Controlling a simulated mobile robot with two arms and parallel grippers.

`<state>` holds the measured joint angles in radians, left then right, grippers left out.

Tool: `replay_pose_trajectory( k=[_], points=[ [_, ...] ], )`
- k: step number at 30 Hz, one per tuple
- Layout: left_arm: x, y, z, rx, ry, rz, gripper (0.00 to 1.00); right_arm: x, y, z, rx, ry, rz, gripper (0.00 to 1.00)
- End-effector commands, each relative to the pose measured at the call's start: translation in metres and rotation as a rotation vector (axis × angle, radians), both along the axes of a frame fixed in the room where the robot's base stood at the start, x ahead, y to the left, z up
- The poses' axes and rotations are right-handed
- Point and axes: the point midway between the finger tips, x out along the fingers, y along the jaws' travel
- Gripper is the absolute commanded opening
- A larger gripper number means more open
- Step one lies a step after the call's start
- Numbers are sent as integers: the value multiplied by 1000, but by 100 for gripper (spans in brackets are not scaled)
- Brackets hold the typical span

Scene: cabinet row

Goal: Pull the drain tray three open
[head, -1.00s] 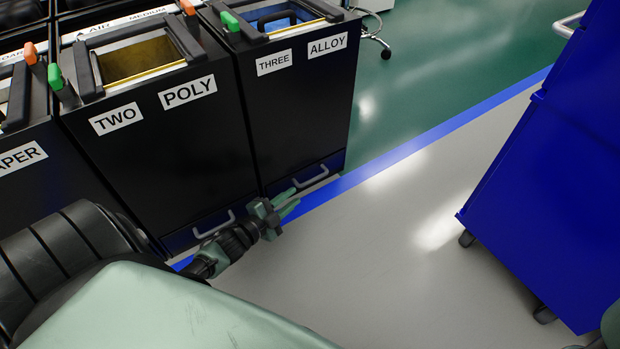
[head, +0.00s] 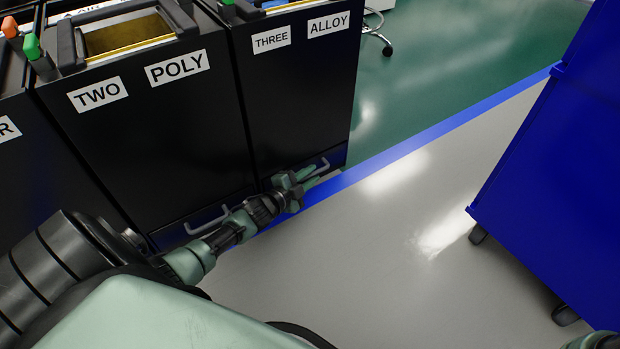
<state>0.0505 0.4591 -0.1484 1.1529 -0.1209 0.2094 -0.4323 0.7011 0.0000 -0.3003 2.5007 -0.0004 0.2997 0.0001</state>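Drain tray three (head: 336,158) is the dark blue front at the foot of the black cabinet labelled THREE and ALLOY. It looks closed, flush with the cabinet. Its grey bar handle (head: 324,164) shows partly, just beyond my fingertips. My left gripper (head: 311,178) is low in front of this tray, its fingers a little apart and pointing at the handle. The gripper hides the left part of the tray and handle. I cannot tell whether a finger touches the handle.
The cabinet labelled TWO and POLY (head: 150,140) stands to the left, with its own tray handle (head: 207,222) beside my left forearm. A blue wheeled cabinet (head: 550,190) stands at the right. The grey floor (head: 400,260) between is clear.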

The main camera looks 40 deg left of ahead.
Motion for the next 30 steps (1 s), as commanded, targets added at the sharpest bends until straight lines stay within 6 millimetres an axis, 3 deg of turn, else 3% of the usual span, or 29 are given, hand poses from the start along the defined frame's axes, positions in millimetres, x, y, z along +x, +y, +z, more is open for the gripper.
replay_pose_trajectory(
  k=[5,6,8,9,30],
  points=[
    [0,0,0,0,0,0,22,0,0,0,0,0,0,36],
    [0,0,0,0,0,0,19,0,0,0,0,0,0,36],
    [0,0,0,0,0,0,2,0,0,0,0,0,0,36],
    [0,0,0,0,0,0,0,0,0,0,0,0,0,36],
    [0,0,0,0,0,0,0,0,0,0,0,1,0,36]
  ],
)
